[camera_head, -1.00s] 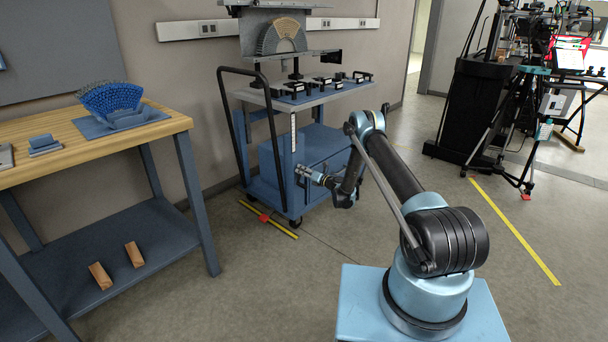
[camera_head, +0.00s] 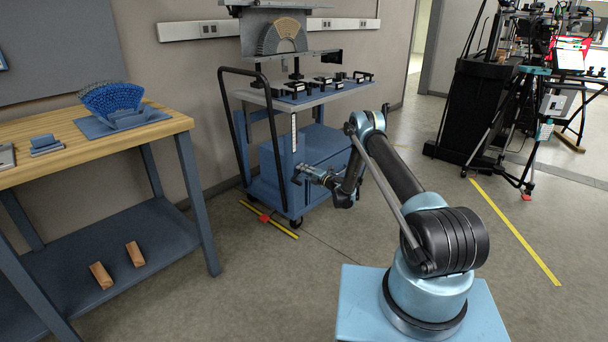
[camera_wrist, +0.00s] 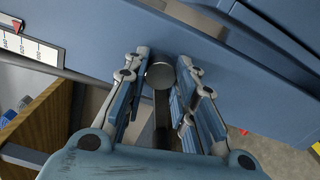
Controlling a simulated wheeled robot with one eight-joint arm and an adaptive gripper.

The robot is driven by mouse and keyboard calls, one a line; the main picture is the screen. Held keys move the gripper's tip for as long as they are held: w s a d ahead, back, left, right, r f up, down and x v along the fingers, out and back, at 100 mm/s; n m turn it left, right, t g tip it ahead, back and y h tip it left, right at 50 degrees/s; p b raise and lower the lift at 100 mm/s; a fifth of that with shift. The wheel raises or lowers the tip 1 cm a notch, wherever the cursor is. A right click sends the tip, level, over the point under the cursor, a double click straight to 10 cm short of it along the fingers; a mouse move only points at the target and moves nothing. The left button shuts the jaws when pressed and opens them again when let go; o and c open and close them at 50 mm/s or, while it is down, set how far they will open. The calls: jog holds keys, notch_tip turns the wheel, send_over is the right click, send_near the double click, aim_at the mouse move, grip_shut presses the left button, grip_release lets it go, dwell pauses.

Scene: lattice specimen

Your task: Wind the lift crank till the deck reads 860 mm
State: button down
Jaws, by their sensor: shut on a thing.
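The blue lift cart (camera_head: 275,175) stands by the wall, with its deck (camera_head: 345,91) raised on top. A white scale strip (camera_head: 293,132) runs down its near side; its marks are too small to read here. In the wrist view, part of the scale (camera_wrist: 38,48) shows at upper left with a red pointer (camera_wrist: 17,24) at its edge; I cannot read the value surely. My gripper (camera_head: 298,175) is at the cart's side. In the wrist view, my gripper (camera_wrist: 163,82) is shut on the round grey crank handle (camera_wrist: 160,75). The rest of the crank is mostly hidden.
A wooden-topped bench (camera_head: 60,150) stands at left with a blue lattice fan (camera_head: 112,99). Clamps and a fan-shaped specimen (camera_head: 284,36) are above the cart deck. A yellow floor strip (camera_head: 270,219) lies by the cart wheels. Open floor (camera_head: 270,280) lies in front.

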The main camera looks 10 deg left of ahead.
jog(key=shift+s+a+f, duration=0.1)
jog(key=shift+s, duration=0.1)
dwell(0.4)
jog(key=c, duration=1.3)
grip_release()
jog(key=shift+w+m, duration=0.1)
jog(key=shift+m, duration=0.2)
jog(key=shift+v, duration=3.75)
